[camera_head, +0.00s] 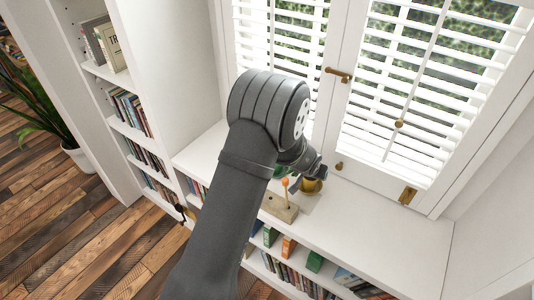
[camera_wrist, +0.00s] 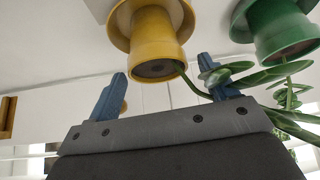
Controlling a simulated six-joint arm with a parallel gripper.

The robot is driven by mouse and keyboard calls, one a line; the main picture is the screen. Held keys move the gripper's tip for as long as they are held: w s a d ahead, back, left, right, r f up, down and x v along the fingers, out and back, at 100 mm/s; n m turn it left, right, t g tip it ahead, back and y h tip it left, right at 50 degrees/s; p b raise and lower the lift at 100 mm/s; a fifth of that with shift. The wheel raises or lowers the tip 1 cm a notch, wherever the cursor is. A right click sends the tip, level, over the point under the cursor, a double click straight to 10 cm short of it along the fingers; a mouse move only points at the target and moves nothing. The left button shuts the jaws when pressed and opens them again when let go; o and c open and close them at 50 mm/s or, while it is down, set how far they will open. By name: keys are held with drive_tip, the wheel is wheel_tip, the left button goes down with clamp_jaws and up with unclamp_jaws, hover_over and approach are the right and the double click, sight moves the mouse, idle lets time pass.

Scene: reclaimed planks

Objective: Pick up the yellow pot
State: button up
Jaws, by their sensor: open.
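The yellow pot (camera_wrist: 158,35) shows in the wrist view at the top centre, its dark round end toward my gripper (camera_wrist: 162,68). The two blue fingers are apart, with the pot beyond their tips and roughly between them; no contact is visible. In the head view the yellow pot (camera_head: 312,187) is a small patch on the white ledge, partly hidden by my gripper (camera_head: 320,172). A green pot (camera_wrist: 284,32) stands to the right in the wrist view.
Green leaves (camera_wrist: 258,76) reach past the right finger in the wrist view. In the head view a wooden block (camera_head: 279,208) with an orange-tipped peg (camera_head: 285,182) stands close by on the ledge (camera_head: 375,225). The ledge is clear to the right; shuttered windows (camera_head: 420,75) rise behind.

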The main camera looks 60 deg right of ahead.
sight(305, 179)
drive_tip(key=shift+w+r+n, duration=0.1)
drive_tip(key=shift+r+n, duration=0.2)
drive_tip(key=shift+w+a+r+n, duration=0.15)
drive_tip(key=shift+r+n, duration=0.15)
drive_tip(key=shift+n, duration=0.4)
drive_tip(key=w+a+r+n+g, duration=0.1)
drive_tip(key=a+r+n, duration=0.4)
drive_tip(key=n, duration=1)
drive_tip(key=w+a+r+n+g, duration=0.1)
drive_tip(key=a+r+n, duration=0.45)
drive_tip(key=n, duration=0.95)
drive_tip(key=x, duration=0.4)
drive_tip(key=d+x, duration=0.1)
drive_tip(key=x, duration=0.3)
drive_tip(key=r+x, duration=0.1)
drive_tip(key=x, duration=0.3)
drive_tip(key=shift+s+d, duration=0.3)
drive_tip(key=shift+d, duration=0.05)
drive_tip(key=shift+x, duration=2.65)
drive_tip(key=shift+s+a+f, duration=0.1)
drive_tip(key=shift+s+a, duration=0.05)
drive_tip(key=shift+s, duration=0.05)
drive_tip(key=c, duration=1.3)
